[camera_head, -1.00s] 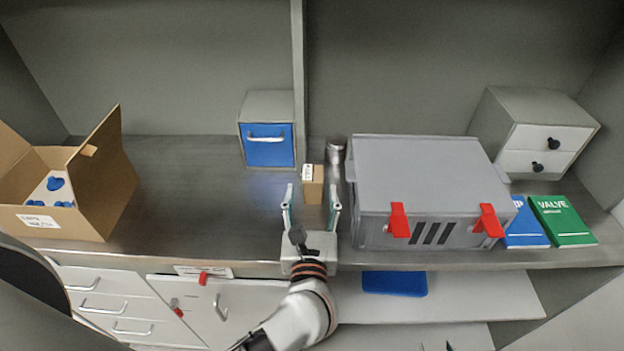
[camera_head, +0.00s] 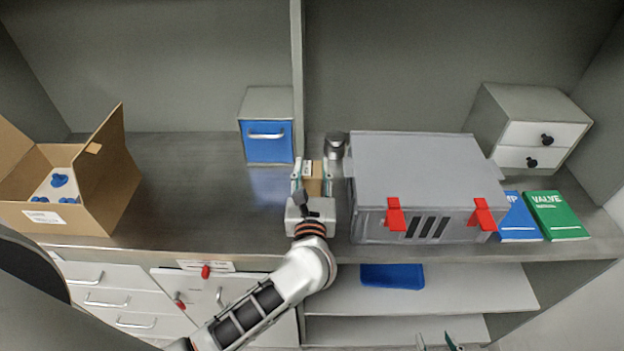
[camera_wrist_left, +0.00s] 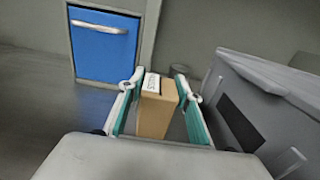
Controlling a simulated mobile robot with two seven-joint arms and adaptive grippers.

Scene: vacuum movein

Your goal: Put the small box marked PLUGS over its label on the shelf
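The small brown box (camera_head: 316,184) stands upright on the grey shelf (camera_head: 200,190), left of the grey case. It has a white label with dark print on top, too small to read surely; the box also shows in the left wrist view (camera_wrist_left: 157,112). My left gripper (camera_head: 314,178) is open, with one finger on each side of the box. In the left wrist view a narrow gap shows between the box and the right finger. My right gripper (camera_head: 437,341) is open and empty at the bottom edge of the head view. I cannot make out a PLUGS label on the shelf.
The grey case (camera_head: 425,175) with red latches stands close to the right of my left gripper. A metal cylinder (camera_head: 335,146) and a blue-fronted drawer box (camera_head: 267,140) stand behind. An open carton (camera_head: 100,190) is at left. The shelf between carton and gripper is clear.

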